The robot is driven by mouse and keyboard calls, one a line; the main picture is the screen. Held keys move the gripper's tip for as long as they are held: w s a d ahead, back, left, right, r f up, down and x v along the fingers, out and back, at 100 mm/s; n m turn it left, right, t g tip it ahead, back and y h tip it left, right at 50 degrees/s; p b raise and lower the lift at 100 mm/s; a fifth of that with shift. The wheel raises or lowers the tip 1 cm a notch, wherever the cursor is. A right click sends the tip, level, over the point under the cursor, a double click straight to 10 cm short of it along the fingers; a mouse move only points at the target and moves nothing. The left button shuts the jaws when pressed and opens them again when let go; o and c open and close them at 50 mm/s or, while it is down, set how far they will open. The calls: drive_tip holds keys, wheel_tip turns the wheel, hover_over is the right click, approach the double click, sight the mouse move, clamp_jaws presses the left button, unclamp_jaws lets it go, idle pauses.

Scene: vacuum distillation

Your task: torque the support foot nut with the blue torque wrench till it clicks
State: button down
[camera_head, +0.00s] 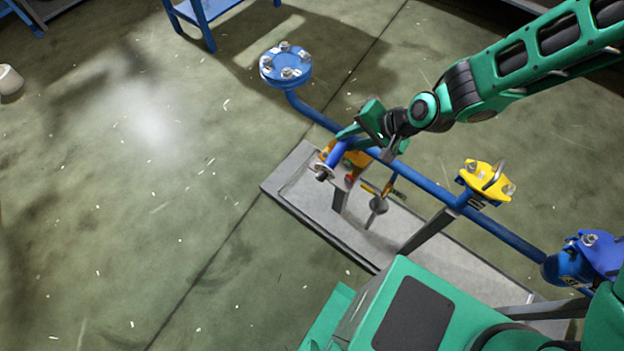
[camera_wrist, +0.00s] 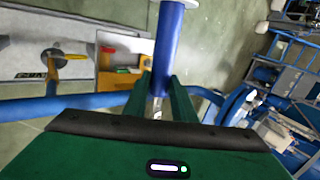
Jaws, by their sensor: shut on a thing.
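The blue torque wrench (camera_head: 337,158) is in my gripper (camera_head: 362,139), near the left end of the grey base plate (camera_head: 295,176). My gripper is shut on it. In the wrist view its blue handle (camera_wrist: 168,45) rises from between the two green fingers (camera_wrist: 159,98), and a bit of bright metal shows between them. The handle's dark end points down-left in the head view. The wrench's head is hidden by my gripper and the pipe. I cannot make out the support foot nut in either view.
A blue pipe (camera_head: 420,182) on grey supports runs over the plate, close to my gripper. An orange box with a red part (camera_wrist: 119,70) and a yellow-handled valve (camera_wrist: 66,58) are close by. A round flange (camera_head: 285,65) stands upper left. Open floor lies left.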

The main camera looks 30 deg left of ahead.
drive_tip(key=s+a+f+n, duration=0.1)
drive_tip(key=s+a, duration=0.1)
drive_tip(key=s, duration=0.5)
drive_tip(key=s+a+f+g, duration=0.1)
drive_tip(key=s+a+f, duration=0.1)
drive_tip(key=s, duration=0.5)
drive_tip(key=shift+s+f+n, duration=0.15)
drive_tip(key=shift+s+n, duration=0.2)
drive_tip(key=shift+n, duration=0.05)
drive_tip(key=shift+s, duration=0.15)
drive_tip(key=shift+f, duration=3.6)
drive_tip(key=shift+d, duration=0.15)
